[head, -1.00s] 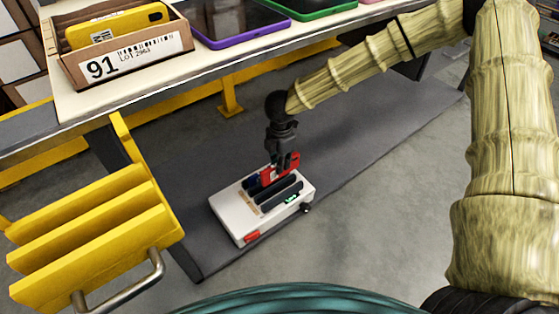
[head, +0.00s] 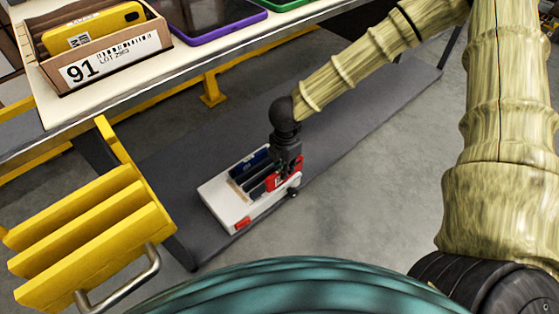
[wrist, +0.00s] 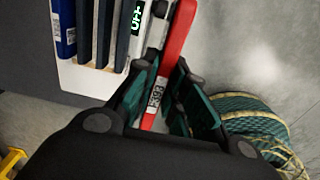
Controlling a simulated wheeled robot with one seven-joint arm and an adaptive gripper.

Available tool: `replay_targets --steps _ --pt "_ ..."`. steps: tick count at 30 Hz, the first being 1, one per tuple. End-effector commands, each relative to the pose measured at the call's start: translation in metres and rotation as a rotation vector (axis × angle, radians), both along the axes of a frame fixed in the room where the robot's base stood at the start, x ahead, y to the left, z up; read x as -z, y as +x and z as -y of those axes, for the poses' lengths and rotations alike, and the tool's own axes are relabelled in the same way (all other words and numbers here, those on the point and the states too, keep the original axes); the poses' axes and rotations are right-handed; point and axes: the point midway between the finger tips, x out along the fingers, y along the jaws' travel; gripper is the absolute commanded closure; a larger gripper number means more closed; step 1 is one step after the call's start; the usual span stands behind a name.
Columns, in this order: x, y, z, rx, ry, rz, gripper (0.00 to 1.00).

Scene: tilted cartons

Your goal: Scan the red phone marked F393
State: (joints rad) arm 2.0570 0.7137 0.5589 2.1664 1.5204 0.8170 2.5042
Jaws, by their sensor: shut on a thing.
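My gripper (head: 287,165) is shut on the red phone (head: 285,180), at the right end of a white slotted unit (head: 225,207) on the dark lower shelf. In the wrist view the red phone (wrist: 178,40) stands edge-on between the fingers (wrist: 160,100), and a label near its held end reads F393. The phone lies alongside the unit's right edge; I cannot tell whether it touches it. The unit has several dark upright bars (wrist: 103,35) and a small lit display (wrist: 137,17) that seems to read OFF. A blue phone-like thing (wrist: 65,25) with a white label stands at its far side.
Above the shelf, a table (head: 130,90) holds a tilted carton (head: 110,62) marked 91 with a yellow phone (head: 90,28), and a purple-edged tray (head: 215,32). A yellow slatted rack (head: 95,235) with a metal handle stands at left. The shelf right of the unit is clear.

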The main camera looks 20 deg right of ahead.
Motion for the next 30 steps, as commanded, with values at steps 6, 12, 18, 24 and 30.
replay_targets --steps 6,12,18,24,30 --pt "-0.001 -0.019 0.007 0.000 0.000 0.001 1.00" --pt "-0.001 -0.035 0.013 0.000 0.000 0.001 1.00" --pt "-0.001 -0.052 0.019 0.000 0.000 0.000 1.00" --pt "-0.001 -0.070 0.025 0.002 0.001 0.000 1.00" --pt "-0.001 -0.086 0.031 0.001 0.001 0.000 1.00"
